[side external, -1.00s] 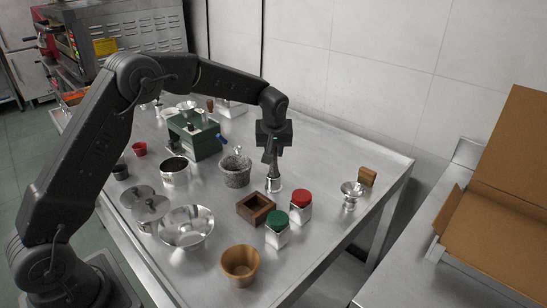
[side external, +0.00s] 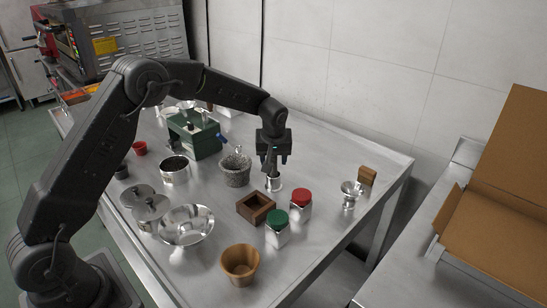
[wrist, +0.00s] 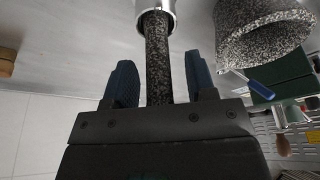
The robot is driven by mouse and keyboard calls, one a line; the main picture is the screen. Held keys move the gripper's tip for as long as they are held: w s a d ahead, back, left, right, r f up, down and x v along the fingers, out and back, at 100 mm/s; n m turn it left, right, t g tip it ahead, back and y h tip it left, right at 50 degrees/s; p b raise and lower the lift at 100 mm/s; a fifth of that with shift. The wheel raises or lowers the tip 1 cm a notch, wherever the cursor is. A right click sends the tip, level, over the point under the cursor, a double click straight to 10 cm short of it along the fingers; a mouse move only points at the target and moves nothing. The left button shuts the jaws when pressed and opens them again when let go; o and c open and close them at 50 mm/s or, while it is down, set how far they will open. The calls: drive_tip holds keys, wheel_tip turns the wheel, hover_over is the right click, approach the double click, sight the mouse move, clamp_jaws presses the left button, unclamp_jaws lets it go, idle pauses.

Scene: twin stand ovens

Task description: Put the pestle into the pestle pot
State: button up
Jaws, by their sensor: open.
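The pestle (wrist: 157,60) is a dark speckled stone rod. In the wrist view it runs between my fingers, with its far end inside the mouth of a shiny metal pot, the pestle pot (wrist: 169,20). In the side view the pestle pot (side external: 274,184) stands upright on the steel table, with the pestle (side external: 271,168) standing up out of it. My gripper (side external: 274,161) is right above the pot. In the wrist view my gripper (wrist: 159,66) is open, with a blue finger on each side of the pestle and gaps between. The pestle's lower end is hidden in the pot.
A speckled stone mortar (side external: 235,171) stands close left of the pot. A wooden box (side external: 256,207), a red-lidded jar (side external: 300,204) and a green-lidded jar (side external: 278,229) stand in front. A green machine (side external: 196,136) is behind left. The table right of the pot is mostly clear.

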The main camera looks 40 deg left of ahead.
drive_tip(key=shift+r, duration=0.1)
drive_tip(key=s+d+r+m, duration=0.15)
drive_tip(key=s+r, duration=0.25)
drive_tip(key=r, duration=0.4)
drive_tip(key=s+d+r, duration=0.2)
drive_tip(key=s+r, duration=0.2)
drive_tip(key=r, duration=0.5)
drive_tip(key=s+d+m+t+h, duration=0.2)
drive_tip(key=s+m, duration=0.5)
drive_tip(key=s, duration=2.1)
drive_tip(key=shift+d+t, duration=0.6)
drive_tip(key=shift+d, duration=0.5)
